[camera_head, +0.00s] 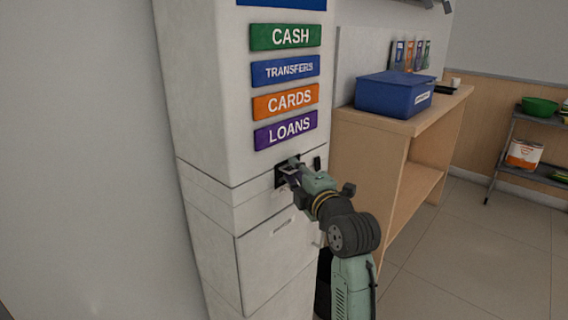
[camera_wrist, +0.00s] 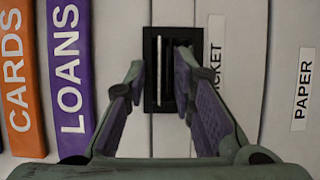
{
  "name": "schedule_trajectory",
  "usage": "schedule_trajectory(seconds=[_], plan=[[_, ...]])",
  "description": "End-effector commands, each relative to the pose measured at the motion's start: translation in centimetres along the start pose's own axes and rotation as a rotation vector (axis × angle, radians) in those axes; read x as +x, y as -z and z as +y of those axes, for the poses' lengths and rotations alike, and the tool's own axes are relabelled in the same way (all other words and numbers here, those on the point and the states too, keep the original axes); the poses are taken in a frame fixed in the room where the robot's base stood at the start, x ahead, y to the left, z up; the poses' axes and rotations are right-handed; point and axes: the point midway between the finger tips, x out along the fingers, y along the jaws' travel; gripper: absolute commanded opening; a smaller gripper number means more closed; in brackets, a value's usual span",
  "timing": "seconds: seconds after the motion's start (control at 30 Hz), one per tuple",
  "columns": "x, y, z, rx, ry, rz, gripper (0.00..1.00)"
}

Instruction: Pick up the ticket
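A dark slot (camera_wrist: 174,90) in the kiosk's pale front sits ahead of my gripper in the wrist view. A thin white upright strip (camera_wrist: 158,68) shows in it, which looks like the ticket seen edge-on. My gripper (camera_wrist: 160,66) is open, with one finger on each side of the strip and a gap between them. Whether the fingertips reach past the strip's outer edge I cannot tell. In the head view my gripper (camera_head: 290,170) is at the slot, below the LOANS button, and hides the ticket there.
The kiosk (camera_head: 205,110) carries CASH, TRANSFERS, CARDS and LOANS buttons (camera_head: 285,131). A partly hidden label ending in "KET" (camera_wrist: 215,45) and a PAPER label (camera_wrist: 303,88) are beside the slot. A wooden counter (camera_head: 375,135) with a blue box (camera_head: 392,96) stands right of it.

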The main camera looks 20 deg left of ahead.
Motion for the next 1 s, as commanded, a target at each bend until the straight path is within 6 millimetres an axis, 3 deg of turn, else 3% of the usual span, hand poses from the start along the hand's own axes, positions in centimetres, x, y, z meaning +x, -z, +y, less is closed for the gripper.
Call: schedule_trajectory(seconds=[0.3,1.0], plan=[[-0.04,-0.01,0.03,0.000,0.000,0.000,0.01],[-0.27,-0.20,0.04,-0.002,-0.003,-0.002,0.00]])
